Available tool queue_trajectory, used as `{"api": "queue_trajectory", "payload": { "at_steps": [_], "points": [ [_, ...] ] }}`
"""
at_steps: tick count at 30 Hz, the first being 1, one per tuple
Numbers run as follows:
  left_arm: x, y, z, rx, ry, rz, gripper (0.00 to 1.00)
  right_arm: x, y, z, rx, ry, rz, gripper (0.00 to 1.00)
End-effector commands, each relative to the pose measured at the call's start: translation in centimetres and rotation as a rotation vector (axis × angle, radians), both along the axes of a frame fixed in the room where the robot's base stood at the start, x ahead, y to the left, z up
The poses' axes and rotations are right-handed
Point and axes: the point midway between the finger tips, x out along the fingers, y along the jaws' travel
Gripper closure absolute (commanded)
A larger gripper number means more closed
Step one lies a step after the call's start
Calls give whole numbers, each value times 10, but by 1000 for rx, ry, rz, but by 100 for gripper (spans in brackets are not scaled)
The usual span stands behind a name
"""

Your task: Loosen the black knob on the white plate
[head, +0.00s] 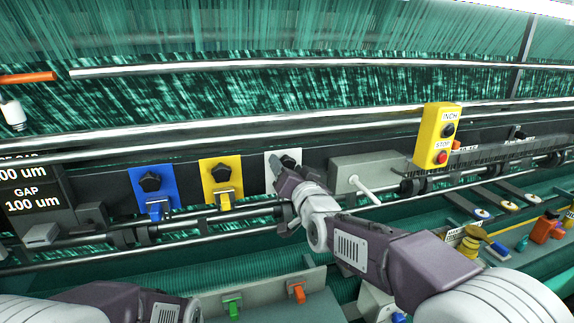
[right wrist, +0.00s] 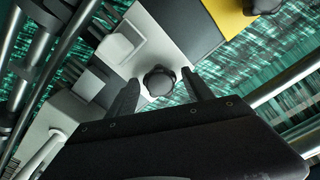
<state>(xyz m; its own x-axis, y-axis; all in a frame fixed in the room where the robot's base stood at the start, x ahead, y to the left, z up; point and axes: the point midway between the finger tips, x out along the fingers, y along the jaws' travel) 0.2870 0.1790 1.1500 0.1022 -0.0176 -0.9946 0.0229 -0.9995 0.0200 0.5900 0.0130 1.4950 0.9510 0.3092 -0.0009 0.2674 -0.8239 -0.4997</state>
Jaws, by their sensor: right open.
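The white plate (head: 270,158) is on the dark rail of the machine, right of the yellow plate. Its black lobed knob (head: 288,162) is partly hidden by my right gripper (head: 281,178) in the head view. In the right wrist view the black knob (right wrist: 159,81) lies between the two fingers of my open right gripper (right wrist: 160,75), with gaps on both sides. The white plate (right wrist: 150,45) shows behind it, with a pale block (right wrist: 112,47) on it. My left arm shows at the bottom left, but its gripper is out of view.
Similar black knobs sit on the blue plate (head: 143,203) and the yellow plate (head: 208,166) to the left. A grey box (head: 362,170) with a pale lever is close on the right. A yellow INCH/STOP box (head: 436,135) stands further right. Metal bars (head: 250,132) run above the plates.

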Motion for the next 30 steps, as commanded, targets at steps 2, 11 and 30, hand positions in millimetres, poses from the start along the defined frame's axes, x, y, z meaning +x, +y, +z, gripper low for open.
{"api": "queue_trajectory", "payload": {
  "at_steps": [2, 11, 30],
  "points": [
    [0, 0, 1, 0, 0, 0, 64, 5, 1, 0, 0, 1, 0, 40],
    [0, 0, 1, 0, 0, 0, 64, 7, 2, 0, 0, 0, 0, 40],
    [0, 0, -4, 0, 0, 0, 64, 7, 2, 0, 0, 0, 0, 79]
  ]
}}
